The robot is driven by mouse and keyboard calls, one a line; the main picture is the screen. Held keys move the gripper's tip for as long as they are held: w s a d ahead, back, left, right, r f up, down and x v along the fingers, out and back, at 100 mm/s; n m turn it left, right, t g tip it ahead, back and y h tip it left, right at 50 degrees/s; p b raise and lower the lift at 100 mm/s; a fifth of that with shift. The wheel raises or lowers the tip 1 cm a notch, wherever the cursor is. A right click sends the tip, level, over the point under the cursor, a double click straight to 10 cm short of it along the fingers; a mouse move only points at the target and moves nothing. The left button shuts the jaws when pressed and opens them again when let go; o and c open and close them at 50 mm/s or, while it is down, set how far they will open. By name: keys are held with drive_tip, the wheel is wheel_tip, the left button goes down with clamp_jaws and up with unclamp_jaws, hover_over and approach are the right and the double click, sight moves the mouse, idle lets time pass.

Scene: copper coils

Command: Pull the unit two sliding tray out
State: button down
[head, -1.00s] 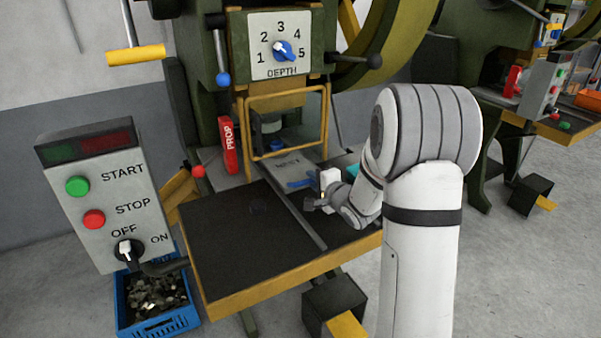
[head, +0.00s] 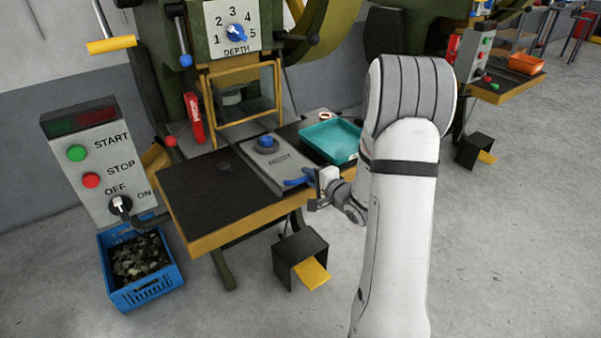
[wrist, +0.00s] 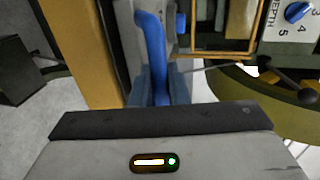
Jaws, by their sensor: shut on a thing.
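The sliding tray (head: 284,157), a grey plate marked NEST, lies drawn out along the dark bench top, in front of the press's yellow guard frame. A round dark piece with a blue top (head: 266,143) sits on it. The tray's blue handle (head: 297,182) is at its front end by the bench edge. My gripper (head: 316,183) is shut on this handle. In the wrist view the blue handle (wrist: 151,42) runs down between my gripper's fingers (wrist: 159,86). The tray's far end lies near the guard frame.
A teal bin (head: 331,141) stands right of the tray. A yellow guard frame (head: 241,117) and red PROP bar (head: 194,117) are behind. A control box (head: 97,165) and blue scrap crate (head: 152,288) are left. A pedal box (head: 299,254) stands below the bench.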

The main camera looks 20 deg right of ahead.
drive_tip(key=shift+s+d, duration=0.3)
drive_tip(key=shift+d, duration=0.05)
drive_tip(key=c, duration=1.6)
unclamp_jaws()
drive_tip(key=shift+w, duration=0.1)
drive_tip(key=shift+o, duration=0.5)
drive_tip(key=shift+a, duration=0.15)
drive_tip(key=p+v, duration=0.1)
drive_tip(key=v, duration=0.7)
drive_tip(key=shift+w, duration=0.1)
